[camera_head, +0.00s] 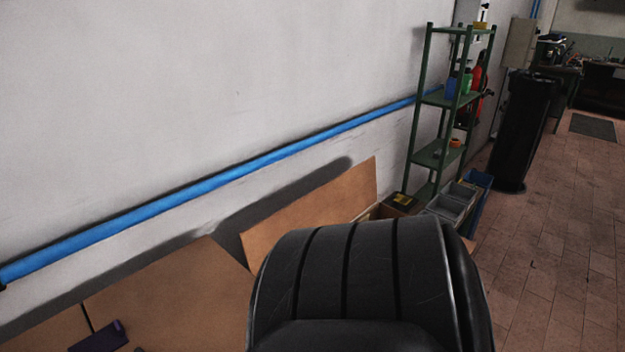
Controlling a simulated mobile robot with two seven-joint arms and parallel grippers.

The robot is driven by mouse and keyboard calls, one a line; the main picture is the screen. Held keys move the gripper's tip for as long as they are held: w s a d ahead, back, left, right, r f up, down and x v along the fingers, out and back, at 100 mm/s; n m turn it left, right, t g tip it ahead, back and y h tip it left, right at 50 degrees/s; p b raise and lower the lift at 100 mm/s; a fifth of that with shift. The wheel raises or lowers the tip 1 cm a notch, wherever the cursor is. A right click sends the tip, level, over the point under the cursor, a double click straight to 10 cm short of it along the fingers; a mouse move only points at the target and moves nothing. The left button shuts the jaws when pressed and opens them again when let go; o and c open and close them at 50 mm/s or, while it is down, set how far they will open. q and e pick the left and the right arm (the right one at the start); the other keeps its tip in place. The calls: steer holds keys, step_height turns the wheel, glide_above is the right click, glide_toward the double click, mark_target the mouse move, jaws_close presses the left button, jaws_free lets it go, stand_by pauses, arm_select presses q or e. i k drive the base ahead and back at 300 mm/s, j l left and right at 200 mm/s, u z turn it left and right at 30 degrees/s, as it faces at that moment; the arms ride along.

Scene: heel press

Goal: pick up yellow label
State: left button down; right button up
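I cannot make out a yellow label for certain. A small dark item with yellow on it (403,199) lies at the brown box beside the foot of the green shelf, too small to identify. Neither of my grippers shows in the head view.
A large black ribbed form (375,270) fills the lower middle and hides what is behind it. The green shelf (440,155), grey bins (452,205) and a black cylinder (522,130) stand beyond. Brown boards (320,210) lean at the wall. The tiled floor (560,270) at right is clear.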

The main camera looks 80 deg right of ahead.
mark_target(401, 198)
steer(key=z, duration=3.2)
steer(key=u, duration=1.6)
steer(key=k+l+u, duration=0.15)
steer(key=l+u, duration=0.15)
steer(key=k+l+u, duration=0.15)
steer(key=l+u, duration=0.15)
steer(key=l, duration=0.2)
steer(key=k+l+u, duration=0.1)
steer(key=l+u, duration=0.2)
steer(key=u, duration=0.15)
steer(key=k+l+u, duration=0.15)
steer(key=u, duration=0.25)
steer(key=k+l+u, duration=0.2)
steer(key=u, duration=0.25)
steer(key=k+l+u, duration=0.15)
steer(key=u, duration=0.25)
steer(key=k+l+u, duration=0.25)
steer(key=k+u, duration=0.15)
steer(key=k+l+u, duration=0.15)
steer(key=k+u, duration=0.7)
